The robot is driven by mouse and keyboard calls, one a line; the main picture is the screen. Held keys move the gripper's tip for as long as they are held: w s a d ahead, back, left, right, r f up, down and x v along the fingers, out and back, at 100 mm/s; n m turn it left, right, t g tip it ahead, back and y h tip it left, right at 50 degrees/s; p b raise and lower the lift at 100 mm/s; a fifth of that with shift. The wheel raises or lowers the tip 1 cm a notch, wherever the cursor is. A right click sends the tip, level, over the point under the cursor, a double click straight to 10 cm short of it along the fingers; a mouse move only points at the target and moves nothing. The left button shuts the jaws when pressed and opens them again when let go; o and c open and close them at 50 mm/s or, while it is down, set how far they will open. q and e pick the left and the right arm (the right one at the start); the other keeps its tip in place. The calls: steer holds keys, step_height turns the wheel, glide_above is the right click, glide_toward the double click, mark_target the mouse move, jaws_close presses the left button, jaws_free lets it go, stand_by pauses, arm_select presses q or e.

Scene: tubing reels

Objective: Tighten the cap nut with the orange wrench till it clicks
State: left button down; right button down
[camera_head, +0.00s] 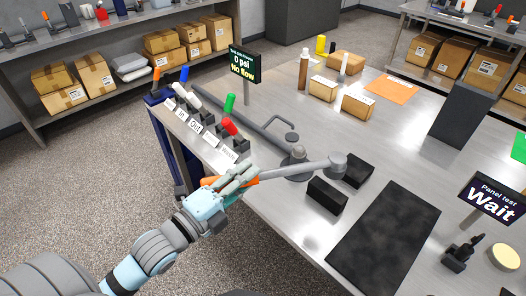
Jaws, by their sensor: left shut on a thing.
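My left gripper (240,177) is shut on the orange handle of the wrench (290,174), at the near edge of the bench. The wrench's grey shaft points right, and its round head (337,162) is over or beside a black block. A grey pipe fitting (296,155) stands just behind the shaft, at the end of a pipe along the bench. I cannot tell which part is the cap nut, or whether the wrench head is seated on it. My right gripper is not in view.
Another sign (492,199) reads "Panel test Wait". Black blocks (327,195) and a dark mat (385,240) lie right of the gripper. Boxes stand behind.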

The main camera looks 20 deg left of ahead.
arm_select(q)
steer(key=w+a+f+n+y+p, duration=0.1)
steer(key=w+a+f+n+y, duration=0.1)
steer(key=w+n+y, duration=0.3)
steer(key=w+a+y, duration=0.1)
steer(key=w+y, duration=0.2)
steer(key=y, duration=0.1)
steer(key=shift+w+a+f+n+t, duration=0.15)
steer(key=shift+a+f+n+t, duration=0.15)
steer(key=shift+a+f+n, duration=0.1)
steer(key=shift+a, duration=0.1)
step_height(320, 180, down, 6)
steer(key=b, duration=0.5)
steer(key=shift+r, duration=0.25)
steer(key=shift+s, duration=0.2)
steer(key=shift+f, duration=0.1)
